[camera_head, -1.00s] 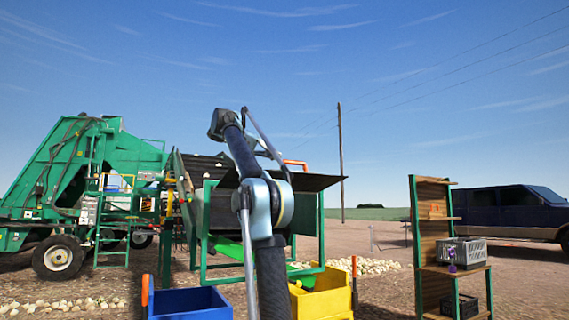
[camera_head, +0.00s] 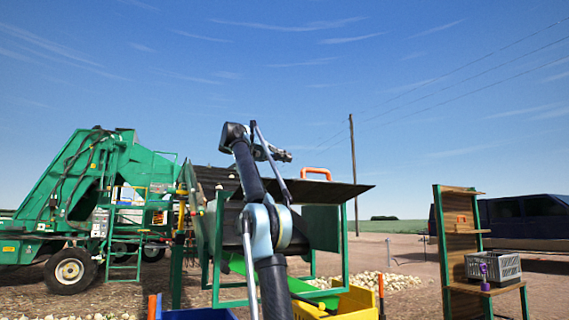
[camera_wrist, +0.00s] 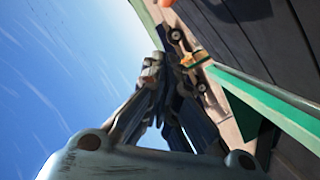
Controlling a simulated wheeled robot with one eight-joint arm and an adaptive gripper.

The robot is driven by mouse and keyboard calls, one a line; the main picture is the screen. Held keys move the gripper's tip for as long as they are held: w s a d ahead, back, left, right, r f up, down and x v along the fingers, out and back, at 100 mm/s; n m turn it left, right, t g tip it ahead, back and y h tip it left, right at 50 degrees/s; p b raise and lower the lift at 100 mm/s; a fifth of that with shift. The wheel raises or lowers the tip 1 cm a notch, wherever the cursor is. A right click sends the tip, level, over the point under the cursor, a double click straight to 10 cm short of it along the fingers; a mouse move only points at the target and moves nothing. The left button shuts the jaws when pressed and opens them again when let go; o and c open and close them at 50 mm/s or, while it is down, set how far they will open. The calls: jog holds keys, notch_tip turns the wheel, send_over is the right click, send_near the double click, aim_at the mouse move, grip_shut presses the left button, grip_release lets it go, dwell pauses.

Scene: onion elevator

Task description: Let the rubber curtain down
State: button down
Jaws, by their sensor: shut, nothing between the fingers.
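The rubber curtain (camera_head: 335,190) is a dark flat sheet, raised roughly level over the top of a green frame (camera_head: 347,240). An orange handle (camera_head: 316,172) stands up at its far edge. My gripper (camera_head: 287,156) is shut and empty, up left of the handle and apart from it in the picture. In the wrist view my gripper (camera_wrist: 168,75) points up the picture. A dark ribbed surface (camera_wrist: 265,45), probably the curtain, fills the right side beside a green bar (camera_wrist: 265,100). A bit of orange (camera_wrist: 166,3) shows at the top edge.
A green machine (camera_head: 95,195) with a ladder stands at left. A yellow bin (camera_head: 355,303) and a blue bin (camera_head: 200,314) stand low in front. A wooden shelf (camera_head: 455,240) with a grey crate (camera_head: 493,267) is at right, with a dark van (camera_head: 510,215) behind.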

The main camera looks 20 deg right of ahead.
jog(key=shift+s+d+f, duration=0.55)
jog(key=shift+d+f, duration=0.1)
jog(key=shift+d, duration=0.75)
jog(key=shift+s+d+f, duration=0.5)
jog(key=shift+d+f, duration=0.2)
jog(key=shift+d, duration=0.65)
jog(key=shift+s+d+f, duration=0.55)
jog(key=shift+d+f, duration=0.1)
jog(key=shift+d, duration=0.75)
